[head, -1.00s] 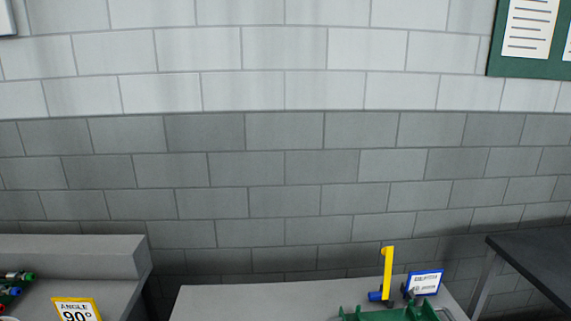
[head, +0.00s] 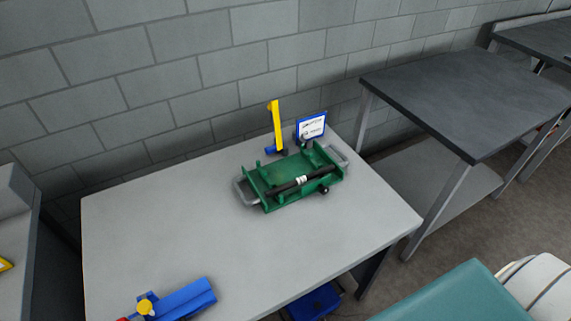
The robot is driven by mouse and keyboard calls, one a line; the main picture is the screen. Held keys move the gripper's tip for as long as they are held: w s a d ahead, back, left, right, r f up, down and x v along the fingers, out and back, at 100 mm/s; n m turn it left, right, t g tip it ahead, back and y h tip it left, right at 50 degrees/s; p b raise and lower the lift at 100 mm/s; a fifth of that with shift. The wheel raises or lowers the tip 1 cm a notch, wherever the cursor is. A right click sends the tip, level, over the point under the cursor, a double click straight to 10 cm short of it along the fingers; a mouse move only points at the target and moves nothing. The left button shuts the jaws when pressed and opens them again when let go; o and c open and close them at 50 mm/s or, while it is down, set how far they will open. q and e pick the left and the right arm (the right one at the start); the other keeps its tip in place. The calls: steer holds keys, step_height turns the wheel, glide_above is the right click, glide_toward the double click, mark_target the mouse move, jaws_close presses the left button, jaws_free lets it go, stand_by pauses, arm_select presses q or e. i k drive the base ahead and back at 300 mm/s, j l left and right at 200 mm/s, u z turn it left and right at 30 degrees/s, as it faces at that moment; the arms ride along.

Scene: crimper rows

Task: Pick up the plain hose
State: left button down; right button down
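A black hose (head: 288,189) with a white band near its middle lies across a green tray-like fixture (head: 275,171) on the grey table. It looks like the plain hose, but I cannot read any marking on it. The fixture has grey handles at its left and right ends. Neither of my grippers shows in the head view.
A yellow post (head: 276,127) and a blue-framed sign (head: 311,127) stand behind the fixture. A blue tool (head: 183,299) lies at the front of the grey table (head: 150,225). A dark table (head: 455,95) stands to the right. The grey table's left part is clear.

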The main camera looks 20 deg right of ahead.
mark_target(303, 180)
steer(key=k+u, duration=0.2)
steer(key=u, duration=0.45)
steer(key=z, duration=1.5)
